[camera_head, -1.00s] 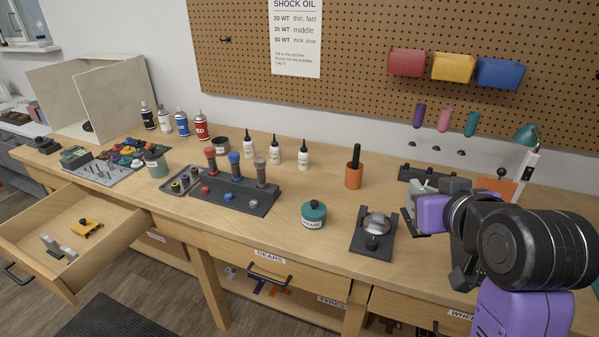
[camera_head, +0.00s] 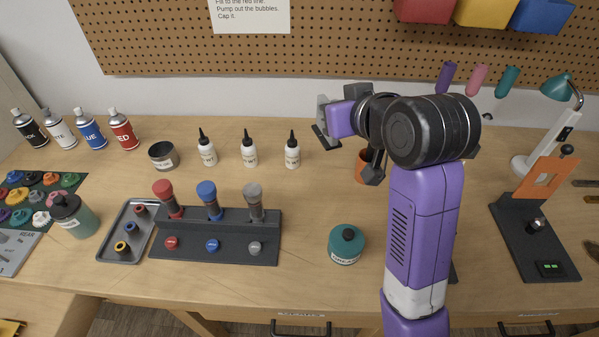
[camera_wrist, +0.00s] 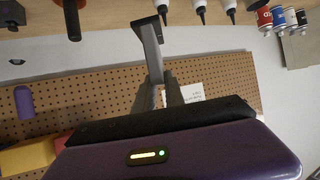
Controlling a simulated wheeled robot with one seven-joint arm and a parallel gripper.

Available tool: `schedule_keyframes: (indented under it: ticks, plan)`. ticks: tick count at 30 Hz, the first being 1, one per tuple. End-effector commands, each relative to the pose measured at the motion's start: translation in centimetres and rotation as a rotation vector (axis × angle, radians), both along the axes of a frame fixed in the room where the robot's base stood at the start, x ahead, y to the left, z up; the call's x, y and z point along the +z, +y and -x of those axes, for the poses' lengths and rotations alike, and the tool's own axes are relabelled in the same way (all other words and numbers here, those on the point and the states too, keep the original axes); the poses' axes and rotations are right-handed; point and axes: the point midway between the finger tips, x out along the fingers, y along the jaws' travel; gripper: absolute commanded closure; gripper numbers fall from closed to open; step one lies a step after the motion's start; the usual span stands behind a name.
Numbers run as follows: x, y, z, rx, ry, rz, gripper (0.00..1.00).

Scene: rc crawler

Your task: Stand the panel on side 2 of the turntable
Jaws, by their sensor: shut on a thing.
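My gripper (camera_head: 337,112) is at the end of my purple arm, above the back of the workbench, beyond the grease jar. It is shut on a thin grey panel with a dark foot (camera_head: 322,113). In the wrist view the panel (camera_wrist: 152,50) shows nearly edge-on between the gripper fingers (camera_wrist: 160,92), with its dark end away from the palm. The panel is clear of the bottles beside it. My arm hides part of the bench. I cannot make out the turntable in either current view.
Three white bottles (camera_head: 249,150) stand left of the gripper. An orange cup (camera_head: 362,168) is partly behind my arm. The teal grease jar (camera_head: 346,246) and the shock stand (camera_head: 215,237) are in front. Spray cans (camera_head: 88,130) stand at the left. An orange plate on a black stand (camera_head: 546,180) is at right.

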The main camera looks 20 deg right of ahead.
Motion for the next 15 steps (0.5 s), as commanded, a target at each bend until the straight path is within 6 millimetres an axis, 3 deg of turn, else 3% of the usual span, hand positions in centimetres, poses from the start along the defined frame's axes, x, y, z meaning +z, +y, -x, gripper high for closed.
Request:
schedule_keyframes:
  ticks: [15]
  plan:
    - [-12.0, 0.0, 0.2, 0.001, 0.008, 0.001, 1.00]
